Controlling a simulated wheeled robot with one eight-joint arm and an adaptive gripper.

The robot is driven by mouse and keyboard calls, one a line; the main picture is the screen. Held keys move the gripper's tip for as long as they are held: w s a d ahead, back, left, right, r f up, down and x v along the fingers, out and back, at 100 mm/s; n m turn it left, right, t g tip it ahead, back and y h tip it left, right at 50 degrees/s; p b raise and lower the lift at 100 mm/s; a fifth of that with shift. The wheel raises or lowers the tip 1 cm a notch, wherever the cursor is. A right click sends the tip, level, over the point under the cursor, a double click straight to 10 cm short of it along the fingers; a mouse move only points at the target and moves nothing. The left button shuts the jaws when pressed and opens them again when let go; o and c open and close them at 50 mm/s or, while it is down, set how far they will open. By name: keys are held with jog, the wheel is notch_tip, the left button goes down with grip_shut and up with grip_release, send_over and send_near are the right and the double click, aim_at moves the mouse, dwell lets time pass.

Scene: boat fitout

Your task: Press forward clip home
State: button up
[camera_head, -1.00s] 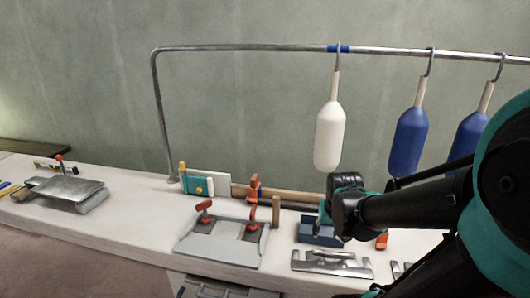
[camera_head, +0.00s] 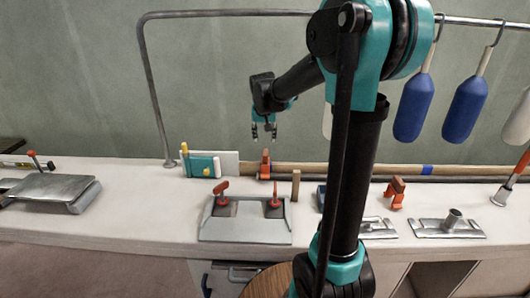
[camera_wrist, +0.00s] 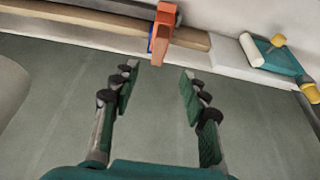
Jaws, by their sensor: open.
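An orange clip (camera_head: 265,165) stands at the left part of a long wooden pole (camera_head: 330,170) on the bench. In the wrist view the orange clip (camera_wrist: 163,35) crosses the pole (camera_wrist: 90,17), with a bit of blue at its side. Whether it is fully seated I cannot tell. In the wrist view my gripper (camera_wrist: 158,78) is open and empty, the clip just beyond the fingertips.
A teal block with yellow knobs (camera_head: 202,164) is left of the clip. A grey plate with red handles (camera_head: 245,228) lies in front, with a short wooden post (camera_head: 295,185) beside it. Blue floats (camera_head: 465,110) hang from a metal rail (camera_head: 220,14) behind the bench.

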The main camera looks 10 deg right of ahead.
aim_at(266, 152)
jog(key=x, duration=1.2)
jog(key=shift+d+f, duration=0.1)
jog(key=shift+d, duration=0.05)
jog(key=shift+c, duration=0.3)
grip_shut()
jog(key=shift+f, duration=0.6)
dwell(0.6)
jog(key=shift+o, duration=0.2)
grip_release()
